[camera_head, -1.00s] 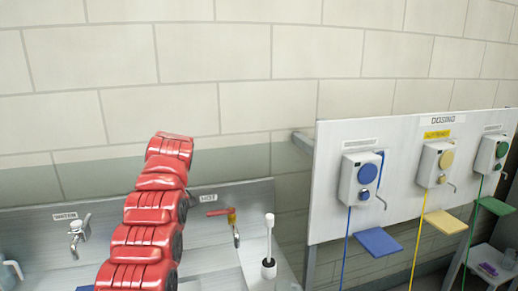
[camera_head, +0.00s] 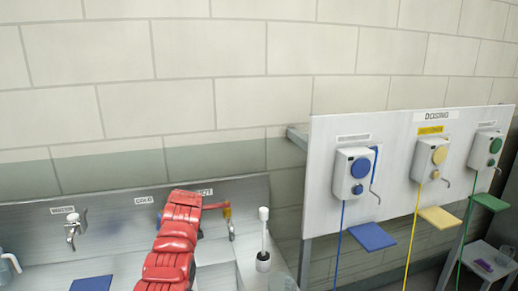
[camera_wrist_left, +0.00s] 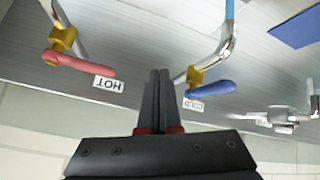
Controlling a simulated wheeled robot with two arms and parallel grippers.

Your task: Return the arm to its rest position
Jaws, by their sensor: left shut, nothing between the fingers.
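My left gripper (camera_wrist_left: 158,100) is in the left wrist view, its black fingers shut together and empty. In that view, which shows the sink wall upside down, it appears between the red-handled hot tap (camera_wrist_left: 78,62) and the blue-handled cold tap (camera_wrist_left: 210,88). No contact with either tap shows. In the head view my red arm (camera_head: 172,245) rises from the bottom edge in front of the sink, and its gripper cannot be made out. The arm covers part of the hot label and most of the cold tap. My right gripper is in neither view.
The hot tap (camera_head: 228,215) is right of my arm, and a water tap (camera_head: 74,228) is to the left. A white brush (camera_head: 263,238) stands at right. Farther right is the dosing board (camera_head: 400,165) with blue, yellow and green dispensers. A blue mat (camera_head: 92,284) lies in the sink.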

